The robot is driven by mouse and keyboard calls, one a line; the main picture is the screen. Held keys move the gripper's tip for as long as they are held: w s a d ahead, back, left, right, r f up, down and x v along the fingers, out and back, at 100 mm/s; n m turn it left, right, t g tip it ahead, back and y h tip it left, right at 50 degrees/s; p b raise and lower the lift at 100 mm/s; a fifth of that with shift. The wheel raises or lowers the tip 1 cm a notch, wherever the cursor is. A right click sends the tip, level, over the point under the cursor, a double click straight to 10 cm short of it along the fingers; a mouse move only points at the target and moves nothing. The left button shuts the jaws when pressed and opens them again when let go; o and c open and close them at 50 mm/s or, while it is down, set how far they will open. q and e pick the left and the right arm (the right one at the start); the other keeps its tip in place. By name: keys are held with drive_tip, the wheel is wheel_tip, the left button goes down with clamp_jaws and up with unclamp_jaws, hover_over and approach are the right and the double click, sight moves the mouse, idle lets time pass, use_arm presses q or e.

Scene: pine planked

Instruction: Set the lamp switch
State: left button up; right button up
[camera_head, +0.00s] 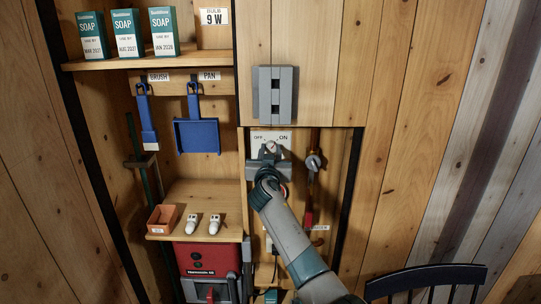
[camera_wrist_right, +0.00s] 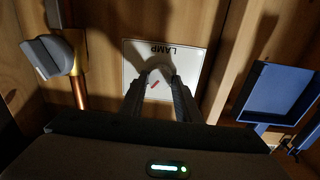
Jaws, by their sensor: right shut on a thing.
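The lamp switch is a pale round knob (camera_wrist_right: 158,75) with a red mark, on a white plate (camera_head: 258,136) lettered OFF at left and ON at right. The plate (camera_wrist_right: 135,59) appears upside down in the right wrist view, with the word LAMP on it. My right gripper (camera_head: 270,152) is in front of the plate and covers its lower part. In the right wrist view its two fingers (camera_wrist_right: 158,84) are closed on either side of the knob. I cannot tell for sure which label the red mark points to. My left gripper is not in view.
A copper pipe with a grey valve handle (camera_head: 313,162) runs just right of the plate. A grey box (camera_head: 275,95) is above it. A blue dustpan (camera_head: 197,136) and a brush (camera_head: 147,119) hang at left. A shelf with soap boxes (camera_head: 126,33) is higher up.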

drive_tip(key=n+b, duration=0.2)
drive_tip(key=n, duration=0.1)
drive_tip(key=shift+f, duration=0.1)
drive_tip(key=shift+n+b, duration=0.55)
drive_tip(key=shift+n, duration=0.65)
drive_tip(key=n, duration=0.2)
drive_tip(key=shift+n, duration=0.4)
drive_tip(key=n, duration=0.3)
drive_tip(key=shift+n+y, duration=0.3)
drive_tip(key=shift+n, duration=0.1)
drive_tip(key=n, duration=0.4)
drive_tip(key=shift+n+p, duration=0.3)
drive_tip(key=shift+p, duration=0.05)
drive_tip(key=o, duration=1.1)
drive_tip(key=shift+w, duration=0.1)
drive_tip(key=shift+c, duration=0.2)
drive_tip(key=shift+s+f, duration=0.1)
drive_tip(key=shift+s, duration=0.1)
